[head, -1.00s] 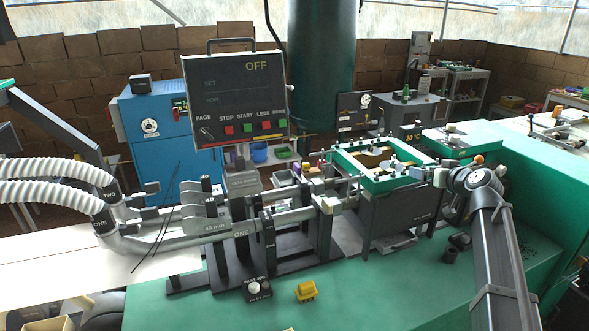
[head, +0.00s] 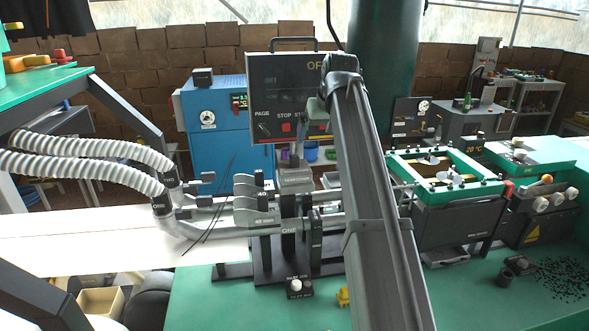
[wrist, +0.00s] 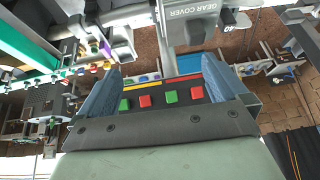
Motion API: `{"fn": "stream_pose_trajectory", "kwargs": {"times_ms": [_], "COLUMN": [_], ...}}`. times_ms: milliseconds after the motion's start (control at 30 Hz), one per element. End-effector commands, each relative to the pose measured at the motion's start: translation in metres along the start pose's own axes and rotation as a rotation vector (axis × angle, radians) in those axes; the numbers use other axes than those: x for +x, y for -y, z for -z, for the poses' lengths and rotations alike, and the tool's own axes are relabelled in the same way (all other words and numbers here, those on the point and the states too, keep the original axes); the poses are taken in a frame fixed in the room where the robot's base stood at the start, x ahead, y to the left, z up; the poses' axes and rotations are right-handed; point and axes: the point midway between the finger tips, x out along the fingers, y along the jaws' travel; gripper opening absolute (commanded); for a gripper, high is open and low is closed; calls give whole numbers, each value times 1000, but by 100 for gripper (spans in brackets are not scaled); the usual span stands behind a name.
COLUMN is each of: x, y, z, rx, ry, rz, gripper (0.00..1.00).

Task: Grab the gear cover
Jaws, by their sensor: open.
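A grey part lettered GEAR COVER (wrist: 195,14) shows at the top of the wrist view, cut off by the picture edge. It lies beyond my fingertips and apart from them. My gripper (wrist: 160,66) is open, with two blue fingers spread and nothing held.
The control panel (head: 275,93) with red and green buttons stands behind my arm; its buttons show between my fingers in the wrist view. White ribbed hoses (head: 90,150) are at left. A green-topped frame (head: 470,190) stands at right. A yellow block (head: 343,297) lies on the green table.

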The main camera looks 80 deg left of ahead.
Motion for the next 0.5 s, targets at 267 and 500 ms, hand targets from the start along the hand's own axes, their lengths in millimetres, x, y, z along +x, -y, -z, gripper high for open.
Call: {"fn": "stream_pose_trajectory", "kwargs": {"times_ms": [267, 500], "x": [-23, -10], "y": [58, 61], "z": [9, 7], "rx": [8, 10], "ry": [83, 92], "rz": [-49, -53], "gripper": [100, 100]}}
